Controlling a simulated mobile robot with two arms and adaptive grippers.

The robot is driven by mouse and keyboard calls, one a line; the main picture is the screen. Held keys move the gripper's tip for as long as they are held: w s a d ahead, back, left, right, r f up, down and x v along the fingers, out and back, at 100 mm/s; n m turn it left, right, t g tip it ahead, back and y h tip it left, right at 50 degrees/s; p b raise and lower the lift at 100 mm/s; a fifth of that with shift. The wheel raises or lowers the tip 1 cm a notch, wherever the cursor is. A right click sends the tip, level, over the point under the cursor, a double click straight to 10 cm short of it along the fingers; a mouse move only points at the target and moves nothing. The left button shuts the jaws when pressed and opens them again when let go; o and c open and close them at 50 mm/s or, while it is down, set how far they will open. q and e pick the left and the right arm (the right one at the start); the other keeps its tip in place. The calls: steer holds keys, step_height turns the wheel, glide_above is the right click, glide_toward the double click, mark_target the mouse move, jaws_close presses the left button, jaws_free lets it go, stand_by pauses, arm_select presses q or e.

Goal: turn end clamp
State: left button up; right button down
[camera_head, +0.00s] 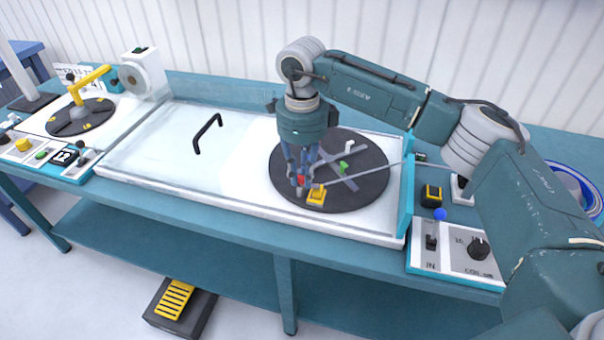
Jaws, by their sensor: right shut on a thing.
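A dark round turntable (362,190) lies in the white worktop at the right half of the bench. It carries a grey cross bar, a small green piece (344,167) near its middle and a yellow block (316,196) near its front edge. My right gripper (300,184) points down over the front left of the turntable. It is shut on a small red part (301,179), mostly hidden between the fingers, right beside the yellow block. I cannot tell whether the red part and the yellow block are joined. My left gripper is not in view.
A clear cover with a black handle (207,133) spans the middle of the bench. A second disc with a yellow crank (90,82) stands at the left. A control panel (459,248) is at the front right, a blue-rimmed reel (575,183) behind my arm. A yellow-topped pedal (173,298) is on the floor.

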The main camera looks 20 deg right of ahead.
mark_target(302, 178)
steer(key=shift+w+r, duration=0.1)
steer(key=shift+r, duration=0.05)
steer(key=c, duration=1.6)
jaws_free()
steer(key=shift+c, duration=0.2)
step_height(302, 178, up, 12)
